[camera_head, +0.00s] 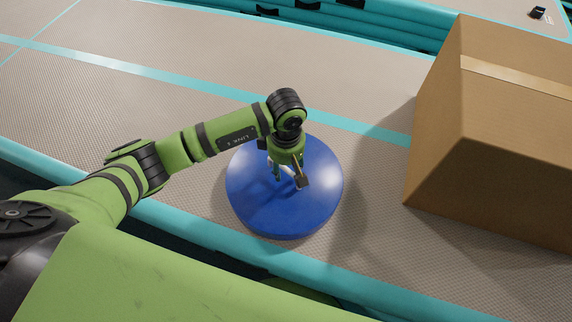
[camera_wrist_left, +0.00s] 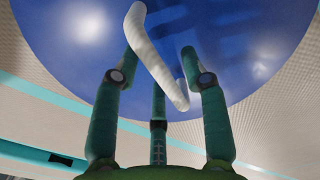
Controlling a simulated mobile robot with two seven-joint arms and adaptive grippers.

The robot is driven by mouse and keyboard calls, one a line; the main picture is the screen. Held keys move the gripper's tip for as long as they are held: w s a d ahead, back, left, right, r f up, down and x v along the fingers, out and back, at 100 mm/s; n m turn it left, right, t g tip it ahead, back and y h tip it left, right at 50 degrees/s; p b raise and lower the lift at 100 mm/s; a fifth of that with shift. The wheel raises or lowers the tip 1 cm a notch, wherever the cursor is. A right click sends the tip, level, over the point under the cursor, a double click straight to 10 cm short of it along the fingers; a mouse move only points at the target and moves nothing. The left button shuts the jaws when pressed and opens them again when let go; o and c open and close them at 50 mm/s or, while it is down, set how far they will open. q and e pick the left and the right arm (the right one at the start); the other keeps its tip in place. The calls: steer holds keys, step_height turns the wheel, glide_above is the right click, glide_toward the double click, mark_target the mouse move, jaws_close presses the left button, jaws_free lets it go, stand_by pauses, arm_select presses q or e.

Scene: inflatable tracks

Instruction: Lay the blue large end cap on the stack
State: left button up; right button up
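The blue large end cap (camera_head: 255,210) is a round glossy disc below my left gripper, over the grey track in the head view. Its blue face (camera_wrist_left: 75,50) fills the top of the left wrist view. A white curved handle (camera_wrist_left: 152,50) runs diagonally between the fingers of my left gripper (camera_wrist_left: 162,60). In the head view my left gripper (camera_head: 288,180) points down at the middle of the cap. The fingers stand apart around the handle; whether they press on it is unclear. No separate stack is visible; what lies under the cap is hidden. My right gripper is out of view.
A large cardboard box (camera_head: 435,150) stands on the track to the right of the cap, with a gap between them. The grey track (camera_head: 120,100) is clear at left and behind. Turquoise inflatable edges (camera_head: 400,285) border it. A small black object (camera_head: 538,12) lies far right.

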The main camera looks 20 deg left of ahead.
arm_select(q)
step_height(320, 180, up, 12)
steer(key=shift+r+b, duration=0.15)
steer(key=shift+b, duration=0.3)
stand_by(0.4)
